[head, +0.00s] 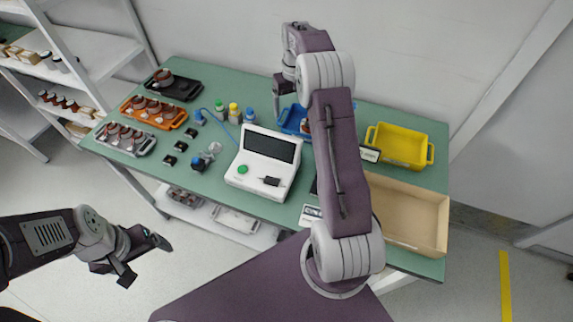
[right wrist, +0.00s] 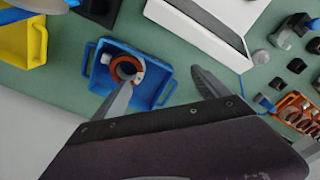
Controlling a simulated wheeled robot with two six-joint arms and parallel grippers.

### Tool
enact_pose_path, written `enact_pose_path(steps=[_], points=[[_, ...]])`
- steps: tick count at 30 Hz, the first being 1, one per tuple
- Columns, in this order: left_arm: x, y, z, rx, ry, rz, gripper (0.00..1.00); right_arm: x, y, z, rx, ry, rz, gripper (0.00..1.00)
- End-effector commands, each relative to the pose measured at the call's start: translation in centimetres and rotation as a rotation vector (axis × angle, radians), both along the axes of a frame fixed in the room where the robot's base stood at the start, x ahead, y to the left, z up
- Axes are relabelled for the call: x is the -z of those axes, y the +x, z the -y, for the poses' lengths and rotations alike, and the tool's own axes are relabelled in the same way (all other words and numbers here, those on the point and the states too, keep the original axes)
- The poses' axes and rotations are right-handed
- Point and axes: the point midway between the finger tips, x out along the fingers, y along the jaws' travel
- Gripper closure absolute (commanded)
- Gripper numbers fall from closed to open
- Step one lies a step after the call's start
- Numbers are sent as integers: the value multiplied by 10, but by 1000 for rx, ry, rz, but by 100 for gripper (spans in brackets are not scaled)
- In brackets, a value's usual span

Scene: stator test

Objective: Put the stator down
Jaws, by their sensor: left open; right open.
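A stator (right wrist: 127,69), an orange-brown ring with white parts, sits in a blue tray (right wrist: 157,62) in the right wrist view. One finger of my right gripper (right wrist: 160,92) overlaps the stator's lower edge in that view; the other finger is apart, outside the tray. The right gripper is open; whether the near finger touches the stator I cannot tell. In the head view the blue tray (head: 287,122) is at the table's back, partly hidden by my right arm, with the right gripper (head: 279,100) beside it. My left gripper (head: 147,263) is open and empty, off the table's front left.
On the green table (head: 215,88) a white tester (head: 264,160) stands left of my right arm. A yellow bin (head: 402,146) and open cardboard box (head: 410,215) are at right. Black (head: 185,89), orange (head: 173,124) and grey (head: 143,149) trays with stators are at left.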

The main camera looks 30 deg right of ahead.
Motion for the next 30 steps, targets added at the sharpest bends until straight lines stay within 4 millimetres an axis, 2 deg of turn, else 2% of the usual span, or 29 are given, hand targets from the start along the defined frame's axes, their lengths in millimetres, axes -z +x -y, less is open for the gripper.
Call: enact_pose_path(steps=[1, 3, 5, 7, 9, 12, 15, 19, 30], points=[[0, 0, 0, 0, 0, 0, 14, -5, -12, -28, -23, 1, 5, 14], [0, 0, 0, 0, 0, 0, 14, -7, -34, -65, -48, 1, 18, 14], [0, 0, 0, 0, 0, 0, 14, -7, -61, -94, -68, 2, 28, 14], [0, 0, 0, 0, 0, 0, 14, -4, -98, -124, -92, 4, 40, 14], [0, 0, 0, 0, 0, 0, 14, 1, -137, -148, -112, 5, 51, 14], [0, 0, 0, 0, 0, 0, 14, 10, -186, -168, -133, 8, 63, 14], [0, 0, 0, 0, 0, 0, 14, 16, -219, -178, -145, 9, 70, 14], [0, 0, 0, 0, 0, 0, 14, 20, -234, -181, -151, 9, 73, 14], [0, 0, 0, 0, 0, 0, 14, 21, -235, -181, -150, 10, 70, 14]])
